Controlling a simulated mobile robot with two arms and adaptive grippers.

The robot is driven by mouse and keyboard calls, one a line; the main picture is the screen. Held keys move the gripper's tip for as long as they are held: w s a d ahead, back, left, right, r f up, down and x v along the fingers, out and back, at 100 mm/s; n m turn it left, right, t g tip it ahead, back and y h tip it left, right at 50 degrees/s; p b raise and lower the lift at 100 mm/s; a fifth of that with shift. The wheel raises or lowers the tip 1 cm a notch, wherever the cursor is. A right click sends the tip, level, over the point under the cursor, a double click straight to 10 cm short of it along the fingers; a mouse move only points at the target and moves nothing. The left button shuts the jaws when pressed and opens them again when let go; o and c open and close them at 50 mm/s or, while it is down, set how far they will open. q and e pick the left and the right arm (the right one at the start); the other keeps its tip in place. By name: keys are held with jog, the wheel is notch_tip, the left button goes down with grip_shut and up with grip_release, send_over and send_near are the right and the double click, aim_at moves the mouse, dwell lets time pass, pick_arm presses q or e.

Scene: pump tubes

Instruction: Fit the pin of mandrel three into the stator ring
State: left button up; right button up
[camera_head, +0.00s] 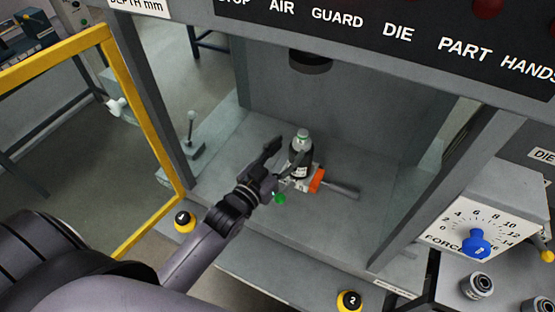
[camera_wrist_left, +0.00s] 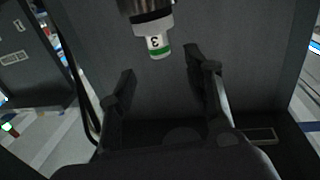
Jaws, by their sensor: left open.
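Mandrel three (camera_head: 302,135), a pale piece with a green band, stands upright at the top of a dark cylinder (camera_head: 299,161), which looks like the stator ring, inside the press. How far its pin sits in the ring is hidden. The left wrist view shows mandrel three (camera_wrist_left: 158,42) upside down, with a "3" on white and a metal collar above. My left gripper (camera_head: 285,160) is open, its fingers just short of the dark cylinder. In the left wrist view the open fingers (camera_wrist_left: 163,76) are empty, below the mandrel in the picture. My right gripper is out of view.
The press ram (camera_head: 310,62) hangs above the ring. An orange-sided block (camera_head: 317,180) and a grey bar (camera_head: 342,190) lie at the ring's foot. A yellow guard frame (camera_head: 146,120) stands left, a force dial (camera_head: 478,242) right. The grey press bed is mostly clear.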

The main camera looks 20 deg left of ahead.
pick_arm(q)
jog(key=shift+s+a, duration=0.2)
jog(key=shift+s, duration=0.75)
jog(key=shift+s+a, duration=0.2)
jog(key=shift+s, duration=0.75)
jog(key=shift+s, duration=0.1)
